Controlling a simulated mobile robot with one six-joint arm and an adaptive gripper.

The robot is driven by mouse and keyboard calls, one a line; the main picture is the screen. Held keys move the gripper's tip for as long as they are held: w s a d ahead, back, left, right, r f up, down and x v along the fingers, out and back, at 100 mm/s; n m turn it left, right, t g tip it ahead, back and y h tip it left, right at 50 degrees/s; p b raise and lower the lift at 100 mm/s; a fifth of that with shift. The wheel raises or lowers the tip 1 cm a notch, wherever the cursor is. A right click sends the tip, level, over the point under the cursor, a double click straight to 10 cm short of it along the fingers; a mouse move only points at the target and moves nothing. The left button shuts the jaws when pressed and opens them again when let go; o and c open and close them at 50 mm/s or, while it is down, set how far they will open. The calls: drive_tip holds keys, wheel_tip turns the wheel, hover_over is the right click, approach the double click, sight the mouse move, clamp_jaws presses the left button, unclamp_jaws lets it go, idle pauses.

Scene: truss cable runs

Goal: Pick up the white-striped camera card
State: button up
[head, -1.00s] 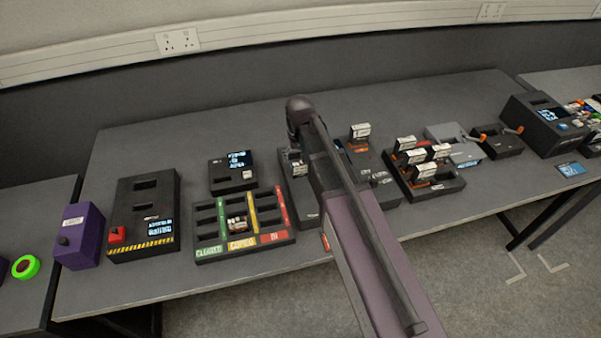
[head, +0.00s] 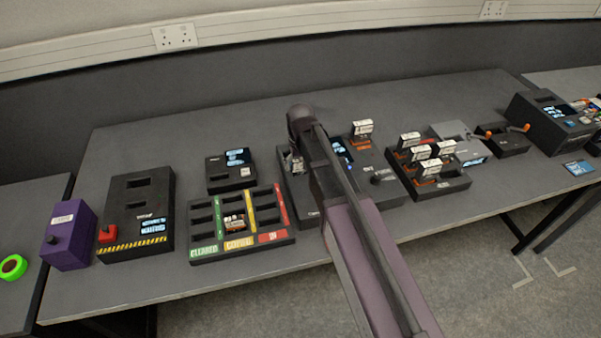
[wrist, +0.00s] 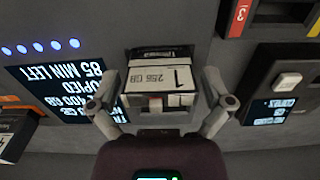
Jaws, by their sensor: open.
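In the wrist view a camera card (wrist: 160,76) with a white label reading "256 GB" and a large "1" stands upright in a dark grey station. My gripper (wrist: 158,84) is open, with one finger on each side of this card and small gaps between. The card's lower part and any stripe are hard to make out. In the head view a card (head: 292,160) shows just left of my arm, which hides much of the station (head: 310,214).
The station's screen (wrist: 70,88) reads "85 min left". A three-column tray (head: 202,252) holding one card lies to the left. A black rack (head: 455,187) with several orange-marked cards stands to the right, and another card (head: 362,128) stands upright behind my arm.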

idle(0.6)
drive_tip(key=c, duration=1.1)
drive_tip(key=shift+r, duration=0.2)
wheel_tip(320, 180, up, 10)
drive_tip(key=p, duration=1)
drive_tip(key=shift+f, duration=0.2)
drive_tip(key=shift+d, duration=0.1)
